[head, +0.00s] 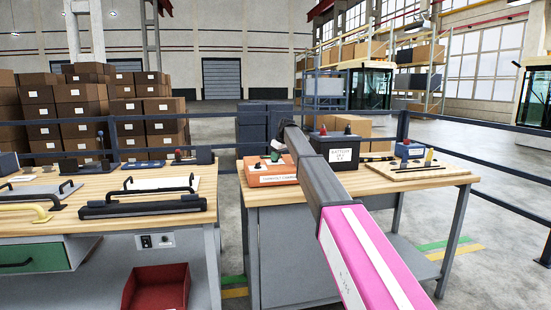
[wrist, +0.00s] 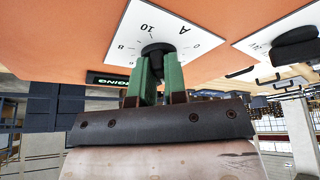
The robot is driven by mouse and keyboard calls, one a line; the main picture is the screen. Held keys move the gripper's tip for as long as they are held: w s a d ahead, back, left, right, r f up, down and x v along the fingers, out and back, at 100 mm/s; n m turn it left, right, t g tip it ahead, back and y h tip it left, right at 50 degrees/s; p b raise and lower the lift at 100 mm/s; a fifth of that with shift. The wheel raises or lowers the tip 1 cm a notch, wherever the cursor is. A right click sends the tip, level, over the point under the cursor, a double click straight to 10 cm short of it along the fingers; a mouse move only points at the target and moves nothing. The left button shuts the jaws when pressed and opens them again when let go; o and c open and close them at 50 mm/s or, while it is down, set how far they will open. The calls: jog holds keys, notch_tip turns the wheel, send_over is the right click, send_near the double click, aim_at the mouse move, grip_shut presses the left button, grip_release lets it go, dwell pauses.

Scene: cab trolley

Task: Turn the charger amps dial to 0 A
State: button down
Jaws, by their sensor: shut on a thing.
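The orange charger (head: 268,176) sits on the right-hand workbench, partly behind my arm. In the wrist view its orange face (wrist: 70,30) fills the top. A white dial plate (wrist: 185,20) there carries the marks 0, 8, 10 and A. The black amps knob (wrist: 157,49) is at its lower part. My gripper (wrist: 158,72) has its green fingers closed on this knob from below in that view. The head view shows my gripper (head: 275,157) small, at the charger. The fingers hide part of the knob, and I cannot tell where its pointer stands.
A second black knob (wrist: 295,40) on its own white plate is at the right of the wrist view. A black battery (head: 340,153) stands close to my arm on the right. A wooden board (head: 425,173) holds small items. The left bench (head: 150,222) carries several handles.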

jog(key=n, duration=0.1)
jog(key=n+g, duration=0.1)
jog(key=n, duration=0.2)
jog(key=shift+w+n+g+y, duration=0.25)
jog(key=shift+n+g+y, duration=0.05)
jog(key=shift+g, duration=0.1)
jog(key=n+g, duration=0.1)
jog(key=n, duration=0.2)
jog(key=shift+w+n, duration=0.1)
jog(key=shift+n, duration=0.3)
jog(key=n+g, duration=0.2)
jog(key=n, duration=0.2)
jog(key=shift+w, duration=0.1)
jog(key=n+g+h, duration=0.1)
jog(key=n, duration=0.3)
jog(key=shift+h, duration=0.4)
jog(key=shift+n, duration=0.4)
jog(key=c, duration=1.2)
grip_release()
jog(key=shift+o, duration=0.2)
jog(key=shift+a, duration=0.1)
